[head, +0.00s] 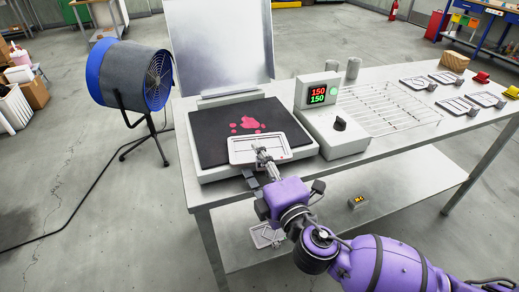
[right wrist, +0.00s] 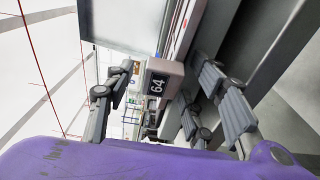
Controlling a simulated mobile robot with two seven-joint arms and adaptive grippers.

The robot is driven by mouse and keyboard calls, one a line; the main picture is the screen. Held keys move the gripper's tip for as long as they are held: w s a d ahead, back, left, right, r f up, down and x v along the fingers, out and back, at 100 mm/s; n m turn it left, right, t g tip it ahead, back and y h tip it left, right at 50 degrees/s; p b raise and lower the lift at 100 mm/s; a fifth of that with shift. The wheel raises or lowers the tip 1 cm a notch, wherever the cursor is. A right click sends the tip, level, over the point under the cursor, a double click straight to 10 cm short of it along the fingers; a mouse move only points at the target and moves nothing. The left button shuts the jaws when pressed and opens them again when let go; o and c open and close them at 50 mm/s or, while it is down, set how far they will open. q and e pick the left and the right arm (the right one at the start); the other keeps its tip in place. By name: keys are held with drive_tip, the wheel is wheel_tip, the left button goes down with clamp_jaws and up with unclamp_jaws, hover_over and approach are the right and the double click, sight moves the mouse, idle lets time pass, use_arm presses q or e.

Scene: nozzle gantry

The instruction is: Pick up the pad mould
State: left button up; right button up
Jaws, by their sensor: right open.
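The likely pad mould, a pale flat frame with a thin dark outline (head: 285,146), lies on the front part of the press's black plate. My right gripper (head: 263,157) reaches its near edge from the front and is open. In the right wrist view, its fingers stand apart on either side of a pale block marked 64 (right wrist: 159,83), which looks like the mould's end tab. I cannot tell whether any finger touches it. The gripper hides part of the mould's near edge. My left gripper is not in view.
The press's black plate (head: 215,132) carries pink patches; its silver lid (head: 222,45) stands open behind. A control box (head: 325,125) reads 150 twice. A wire rack (head: 390,108) and several other moulds (head: 458,106) lie to the right. A blue fan (head: 125,75) stands left.

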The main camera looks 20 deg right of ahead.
drive_tip(key=shift+s, duration=0.1)
drive_tip(key=shift+c, duration=1.8)
drive_tip(key=c, duration=0.8)
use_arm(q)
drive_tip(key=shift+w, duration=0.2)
use_arm(e)
clamp_jaws()
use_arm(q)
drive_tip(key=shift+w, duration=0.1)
use_arm(e)
drive_tip(key=shift+r, duration=0.15)
